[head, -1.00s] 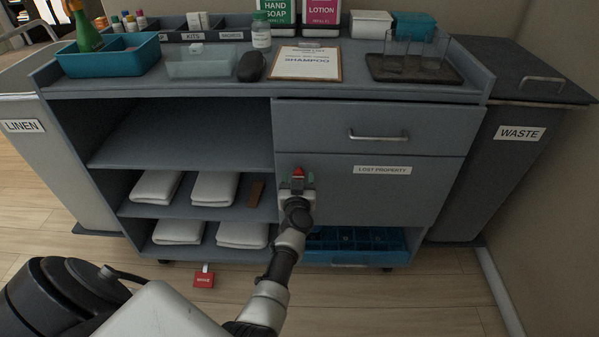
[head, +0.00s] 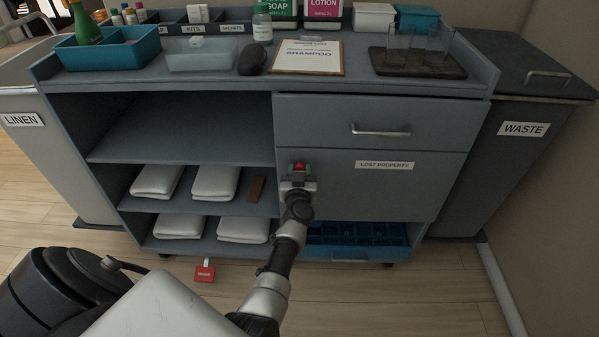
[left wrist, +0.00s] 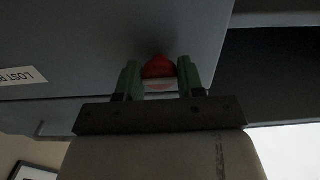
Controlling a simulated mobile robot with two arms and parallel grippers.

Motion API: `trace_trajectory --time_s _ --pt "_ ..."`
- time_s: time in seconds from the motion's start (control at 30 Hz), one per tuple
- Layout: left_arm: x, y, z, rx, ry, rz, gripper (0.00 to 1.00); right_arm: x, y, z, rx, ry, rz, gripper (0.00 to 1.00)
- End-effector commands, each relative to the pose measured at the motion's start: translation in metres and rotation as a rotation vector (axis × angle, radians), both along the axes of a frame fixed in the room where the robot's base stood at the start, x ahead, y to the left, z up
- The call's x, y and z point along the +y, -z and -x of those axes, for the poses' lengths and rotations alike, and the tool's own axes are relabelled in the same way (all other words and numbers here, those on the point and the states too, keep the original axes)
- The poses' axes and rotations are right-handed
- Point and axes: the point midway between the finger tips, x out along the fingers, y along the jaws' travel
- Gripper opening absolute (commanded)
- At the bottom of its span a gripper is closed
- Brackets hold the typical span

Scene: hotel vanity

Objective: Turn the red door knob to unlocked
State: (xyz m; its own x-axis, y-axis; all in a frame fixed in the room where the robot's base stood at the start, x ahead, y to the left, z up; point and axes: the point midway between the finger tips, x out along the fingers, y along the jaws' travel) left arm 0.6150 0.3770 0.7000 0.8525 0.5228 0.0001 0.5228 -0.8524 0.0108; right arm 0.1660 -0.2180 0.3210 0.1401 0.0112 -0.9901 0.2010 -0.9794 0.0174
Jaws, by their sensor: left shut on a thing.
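The red door knob (head: 299,167) is on the grey lost property door (head: 398,193), near the door's left edge. It also shows in the left wrist view (left wrist: 159,67), between two green fingers. My left gripper (head: 298,171) is at the knob and shut on it, with one finger on each side. The knob's lower part and its mount are partly hidden by the gripper, and I cannot tell which way the knob is turned. My right gripper is not in view.
A drawer with a metal handle (head: 381,131) is above the door. Open shelves with folded white towels (head: 215,182) are on the left. A blue crate (head: 357,240) is below the door.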

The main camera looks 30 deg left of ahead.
Motion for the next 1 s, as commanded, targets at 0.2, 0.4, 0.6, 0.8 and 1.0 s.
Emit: trace_trajectory --time_s 0.2,0.4,0.6,0.8,1.0 --pt "0.0 0.0 0.0 -0.037 0.001 0.061 0.14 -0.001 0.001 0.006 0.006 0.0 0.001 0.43" --pt "0.0 0.0 0.0 -0.112 0.001 0.184 0.14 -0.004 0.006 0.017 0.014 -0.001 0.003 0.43" --pt "0.0 0.0 0.0 -0.208 0.001 0.342 0.14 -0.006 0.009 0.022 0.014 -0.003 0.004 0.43" --pt "0.0 0.0 0.0 -0.308 0.001 0.504 0.14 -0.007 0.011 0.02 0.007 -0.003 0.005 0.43" --pt "0.0 0.0 0.0 -0.409 0.0 0.667 0.14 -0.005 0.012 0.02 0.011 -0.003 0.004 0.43"
